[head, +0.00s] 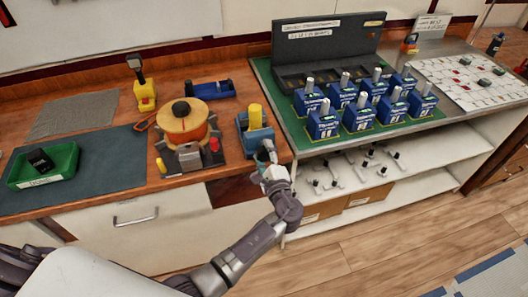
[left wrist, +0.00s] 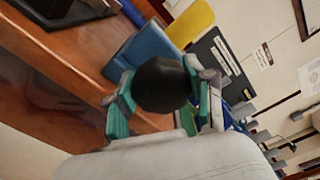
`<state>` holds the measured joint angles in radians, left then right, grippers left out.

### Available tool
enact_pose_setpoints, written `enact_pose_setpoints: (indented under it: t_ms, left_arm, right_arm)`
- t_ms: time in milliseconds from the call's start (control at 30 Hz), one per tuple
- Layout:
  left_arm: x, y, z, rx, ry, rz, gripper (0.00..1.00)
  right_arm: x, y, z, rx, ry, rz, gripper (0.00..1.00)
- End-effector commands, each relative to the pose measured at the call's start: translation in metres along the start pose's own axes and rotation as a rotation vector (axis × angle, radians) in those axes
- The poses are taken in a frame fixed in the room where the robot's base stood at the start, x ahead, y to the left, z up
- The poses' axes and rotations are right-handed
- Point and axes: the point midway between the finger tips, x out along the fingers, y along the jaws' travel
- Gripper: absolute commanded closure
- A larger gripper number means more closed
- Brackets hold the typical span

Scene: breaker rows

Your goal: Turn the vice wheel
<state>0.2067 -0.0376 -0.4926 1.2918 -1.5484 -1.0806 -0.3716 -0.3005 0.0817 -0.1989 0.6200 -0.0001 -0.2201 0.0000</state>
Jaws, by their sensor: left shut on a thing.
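A blue vice (head: 243,138) with a yellow cylinder (head: 255,116) in it stands at the right front of the wooden bench. The blue vice body (left wrist: 140,50) and yellow cylinder (left wrist: 190,22) also show in the left wrist view. My left gripper (head: 267,158) is at the vice's front, by the bench edge. In the left wrist view, its teal-padded fingers are on both sides of a round black vice wheel (left wrist: 162,84), shut on it. The gripper mostly hides the wheel in the head view. My right gripper is not in view.
A round orange-and-black device (head: 184,121) stands left of the vice. A green bin (head: 62,163) sits on a dark mat at far left. Several blue breakers (head: 323,126) stand in rows on the green mat to the right. Open shelves with small parts are below.

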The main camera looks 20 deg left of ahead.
Motion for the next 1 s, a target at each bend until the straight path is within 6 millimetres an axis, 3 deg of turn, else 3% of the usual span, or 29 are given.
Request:
enact_pose_setpoints:
  t_ms: [300,767,800,933,1000]
  left_arm:
    - [-0.0007,0.0009,-0.0006,0.098,0.002,0.002,0.81]
    - [-0.0008,0.0014,-0.0009,0.11,0.002,0.002,0.81]
    - [-0.0008,0.0014,-0.0009,0.11,0.002,0.002,0.43]
    - [-0.0007,0.0011,-0.0007,0.109,0.002,0.002,0.21]
    - [-0.0005,0.0008,-0.0006,0.109,0.001,0.001,0.2]
  right_arm:
    - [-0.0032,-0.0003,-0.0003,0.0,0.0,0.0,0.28]
    - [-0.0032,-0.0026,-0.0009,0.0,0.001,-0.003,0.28]
    - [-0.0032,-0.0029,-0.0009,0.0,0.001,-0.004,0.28]
    - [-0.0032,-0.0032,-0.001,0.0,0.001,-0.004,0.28]
    - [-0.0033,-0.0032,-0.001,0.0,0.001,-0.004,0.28]
